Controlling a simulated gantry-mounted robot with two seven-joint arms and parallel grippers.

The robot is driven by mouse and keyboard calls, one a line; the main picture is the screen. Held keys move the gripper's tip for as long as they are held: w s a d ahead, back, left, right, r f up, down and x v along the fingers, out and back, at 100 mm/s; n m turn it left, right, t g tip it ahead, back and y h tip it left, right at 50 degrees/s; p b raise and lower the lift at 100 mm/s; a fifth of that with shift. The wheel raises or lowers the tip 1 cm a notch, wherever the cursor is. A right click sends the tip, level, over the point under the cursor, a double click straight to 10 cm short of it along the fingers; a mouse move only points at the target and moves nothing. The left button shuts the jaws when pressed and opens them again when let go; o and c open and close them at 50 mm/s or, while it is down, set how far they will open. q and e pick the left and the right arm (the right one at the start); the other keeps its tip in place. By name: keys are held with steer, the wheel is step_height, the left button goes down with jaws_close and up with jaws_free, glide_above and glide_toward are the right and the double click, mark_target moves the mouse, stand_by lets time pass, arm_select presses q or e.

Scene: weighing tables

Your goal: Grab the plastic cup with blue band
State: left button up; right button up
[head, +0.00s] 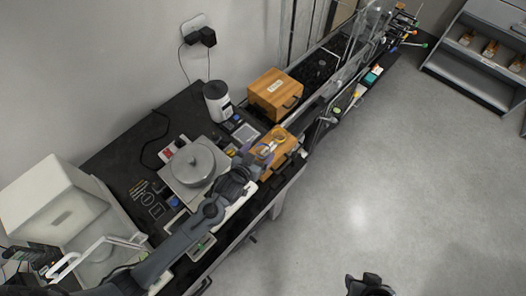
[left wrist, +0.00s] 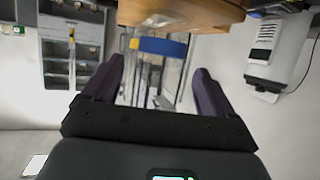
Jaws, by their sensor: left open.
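The clear plastic cup with a blue band shows in the left wrist view (left wrist: 160,47), ahead of my open left gripper (left wrist: 158,78), its band lying across the gap between the fingertips. The cup is see-through and its outline is hard to make out. In the head view my left gripper (head: 252,158) is at the near wooden box (head: 285,150), where a small blue and yellow patch shows by the fingers. I see no contact between fingers and cup. A dark part at the bottom edge of the head view seems to be my right gripper (head: 370,286); its fingers are unclear.
A second wooden box (head: 274,93) stands behind. A round grey metal lid on a scale (head: 192,163) and a white canister (head: 217,101) stand on the black table. A white instrument (head: 60,212) is at the left. Clear panels (head: 350,62) stand farther along; the floor at right is free.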

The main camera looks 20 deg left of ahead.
mark_target(266, 144)
arm_select(q)
steer(key=shift+x, duration=2.8)
steer(key=shift+s+d+f, duration=0.1)
steer(key=shift+c, duration=0.4)
steer(key=c, duration=0.9)
steer(key=shift+c, duration=0.2)
